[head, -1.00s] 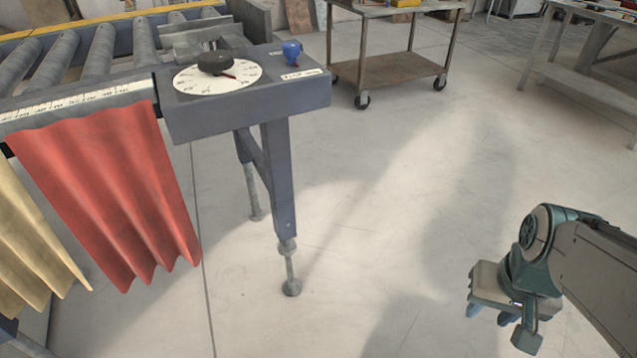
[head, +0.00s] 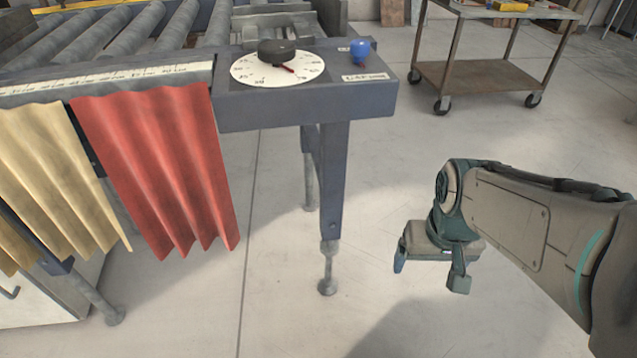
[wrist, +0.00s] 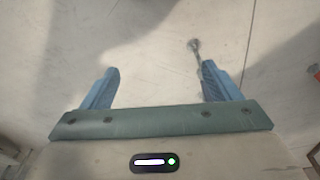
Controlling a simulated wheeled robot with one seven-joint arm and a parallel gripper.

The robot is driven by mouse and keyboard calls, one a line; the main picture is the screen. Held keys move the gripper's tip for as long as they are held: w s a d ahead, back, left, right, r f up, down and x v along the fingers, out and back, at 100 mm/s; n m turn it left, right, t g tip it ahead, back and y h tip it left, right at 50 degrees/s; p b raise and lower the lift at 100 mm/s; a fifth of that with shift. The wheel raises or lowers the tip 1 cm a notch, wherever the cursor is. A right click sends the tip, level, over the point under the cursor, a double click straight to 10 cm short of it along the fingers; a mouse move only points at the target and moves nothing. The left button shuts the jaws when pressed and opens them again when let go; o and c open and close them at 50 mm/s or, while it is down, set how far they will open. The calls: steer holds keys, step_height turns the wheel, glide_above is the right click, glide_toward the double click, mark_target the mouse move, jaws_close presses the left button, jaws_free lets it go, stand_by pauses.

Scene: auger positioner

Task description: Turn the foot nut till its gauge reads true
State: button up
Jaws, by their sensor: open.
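The foot nut (head: 329,247) is a small grey collar at the bottom of the blue-grey front leg. A thin threaded rod runs from it to a round foot pad (head: 327,287) on the floor. My gripper (head: 430,270) is open and empty, to the right of the leg and apart from it. In the wrist view my gripper (wrist: 160,70) has two blue fingers spread wide, with the foot pad (wrist: 193,45) beyond the right finger. A white dial (head: 250,72) with a black knob and red pointer lies on the frame top; its reading is too small to tell.
A red curtain (head: 160,165) and a yellow curtain (head: 50,175) hang left of the leg. A blue knob (head: 360,50) stands beside the dial. A wheeled cart (head: 480,80) stands behind at the right. The floor between leg and gripper is clear.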

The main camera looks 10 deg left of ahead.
steer(key=w+d+f+n+t+b, duration=0.1)
steer(key=w+f+n+t+b, duration=0.15)
steer(key=w+f, duration=0.7)
steer(key=n+t+y+b, duration=0.2)
steer(key=t+y+b, duration=0.6)
steer(key=t, duration=0.4)
glide_toward(329, 247)
steer(key=shift+t, duration=0.25)
steer(key=b+x, duration=0.1)
steer(key=x, duration=0.2)
steer(key=f+b+x, duration=0.1)
steer(key=b+x, duration=0.1)
steer(key=x, duration=0.1)
steer(key=f+b+x, duration=0.1)
steer(key=x, duration=0.3)
steer(key=shift+w+d+f+b, duration=0.15)
steer(key=shift+w+d+b, duration=0.05)
steer(key=shift+b, duration=0.2)
steer(key=shift+w+a, duration=0.2)
steer(key=shift+w, duration=0.2)
